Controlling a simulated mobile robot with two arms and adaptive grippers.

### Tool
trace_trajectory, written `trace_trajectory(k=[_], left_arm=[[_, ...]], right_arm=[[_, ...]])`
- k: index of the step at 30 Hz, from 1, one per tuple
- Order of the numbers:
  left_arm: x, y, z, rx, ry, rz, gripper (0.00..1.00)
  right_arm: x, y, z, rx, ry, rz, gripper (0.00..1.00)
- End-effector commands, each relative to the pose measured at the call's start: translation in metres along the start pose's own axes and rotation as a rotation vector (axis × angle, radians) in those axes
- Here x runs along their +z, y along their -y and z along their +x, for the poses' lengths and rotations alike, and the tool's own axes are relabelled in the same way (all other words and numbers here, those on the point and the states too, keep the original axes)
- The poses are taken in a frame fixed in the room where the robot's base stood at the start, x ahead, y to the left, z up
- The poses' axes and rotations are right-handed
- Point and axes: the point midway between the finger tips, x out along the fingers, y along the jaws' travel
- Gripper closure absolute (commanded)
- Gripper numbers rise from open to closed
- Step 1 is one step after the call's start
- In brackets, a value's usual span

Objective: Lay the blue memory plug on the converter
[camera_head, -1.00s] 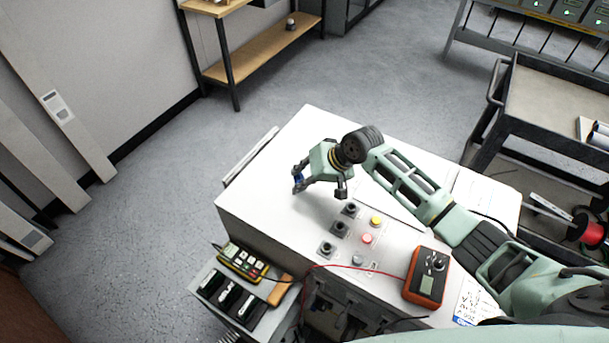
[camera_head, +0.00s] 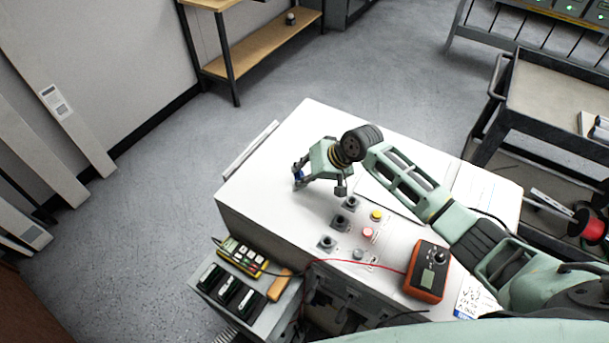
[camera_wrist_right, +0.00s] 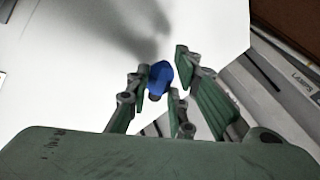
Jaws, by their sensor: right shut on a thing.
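The blue memory plug (camera_wrist_right: 160,78) is between the fingers of my right gripper (camera_wrist_right: 164,84) in the right wrist view. My right gripper (camera_head: 318,183) is shut on it. In the head view the plug (camera_head: 299,176) shows as a small blue patch at the left fingertip, mostly hidden by the finger. The gripper is over the white top of a cabinet-like unit (camera_head: 290,130), near its left edge; I take this unit to be the converter. I cannot tell the exact height of the plug above the top. My left gripper is not in view.
Black sockets and yellow, red and grey buttons (camera_head: 368,233) sit on the white top near the gripper. An orange meter (camera_head: 427,270) with a red lead lies right of them. A side shelf holds a yellow device (camera_head: 243,257). A grey cart (camera_head: 550,100) stands at right.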

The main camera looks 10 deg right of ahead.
Motion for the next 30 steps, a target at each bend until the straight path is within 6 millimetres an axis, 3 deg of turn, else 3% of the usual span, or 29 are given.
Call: trace_trajectory(k=[24,25,30], left_arm=[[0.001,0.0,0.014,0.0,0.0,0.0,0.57],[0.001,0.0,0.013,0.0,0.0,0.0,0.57],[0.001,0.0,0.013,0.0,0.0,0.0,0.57]], right_arm=[[0.009,-0.012,0.021,0.0,0.0,0.0,1.0],[0.008,-0.011,0.02,0.0,-0.001,0.0,0.77],[0.008,-0.011,0.02,0.001,0.0,0.0,0.62]])
